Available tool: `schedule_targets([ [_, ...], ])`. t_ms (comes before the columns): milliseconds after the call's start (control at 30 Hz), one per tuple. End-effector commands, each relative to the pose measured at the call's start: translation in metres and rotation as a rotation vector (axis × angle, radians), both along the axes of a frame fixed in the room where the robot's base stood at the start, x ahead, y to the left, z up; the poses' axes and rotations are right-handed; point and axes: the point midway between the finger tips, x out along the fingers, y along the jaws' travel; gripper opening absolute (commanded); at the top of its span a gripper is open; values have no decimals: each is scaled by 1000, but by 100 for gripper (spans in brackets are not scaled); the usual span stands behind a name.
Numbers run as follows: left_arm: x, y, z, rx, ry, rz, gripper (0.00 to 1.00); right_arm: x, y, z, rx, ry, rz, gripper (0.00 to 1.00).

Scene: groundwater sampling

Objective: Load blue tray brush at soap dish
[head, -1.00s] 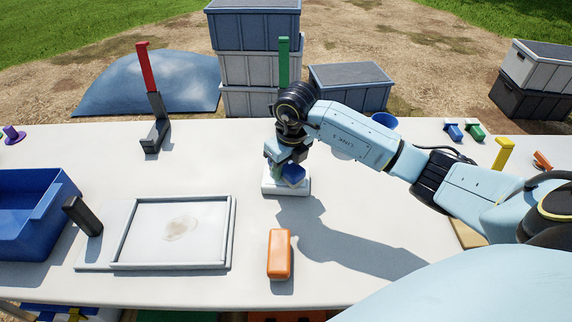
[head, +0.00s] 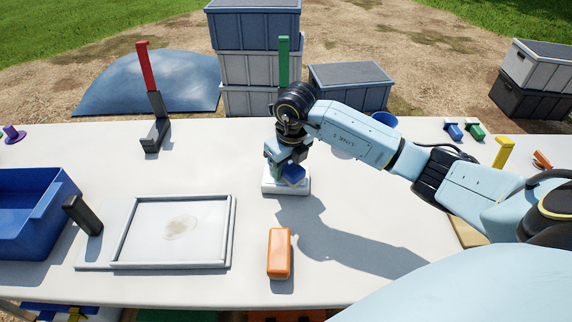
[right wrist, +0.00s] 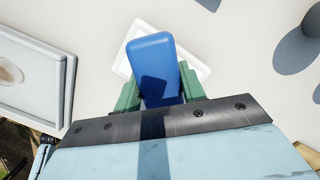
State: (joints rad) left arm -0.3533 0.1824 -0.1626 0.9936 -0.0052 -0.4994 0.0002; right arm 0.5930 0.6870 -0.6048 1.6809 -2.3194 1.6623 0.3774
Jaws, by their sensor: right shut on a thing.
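My right gripper (head: 283,166) is shut on a blue block-shaped brush (head: 293,174), at the white soap dish (head: 287,189) in the middle of the table. In the right wrist view the blue brush (right wrist: 153,50) sits between the green fingers, with the dish rim (right wrist: 204,71) showing around it. I cannot tell whether the brush touches the dish. A white framed tray (head: 232,240) with a brownish stain lies left of the dish. My left gripper is not in view.
An orange block (head: 279,254) lies in front of the dish. A blue bin (head: 50,205) stands at the left, with a dark upright handle (head: 83,215) beside it. A red-topped post (head: 152,100) stands at the back left. Bare table lies between the tray and the dish.

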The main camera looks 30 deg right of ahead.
Motion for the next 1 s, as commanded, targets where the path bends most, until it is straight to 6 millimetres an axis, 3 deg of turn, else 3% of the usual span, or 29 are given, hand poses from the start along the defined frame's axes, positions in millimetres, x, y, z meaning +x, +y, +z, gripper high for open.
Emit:
schedule_targets([
  [333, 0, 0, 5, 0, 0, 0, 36, -1, 0, 4, -2, 7, 1, 22],
  [1000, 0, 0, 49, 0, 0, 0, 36, -1, 0, 60, -1, 2, 1, 22],
])
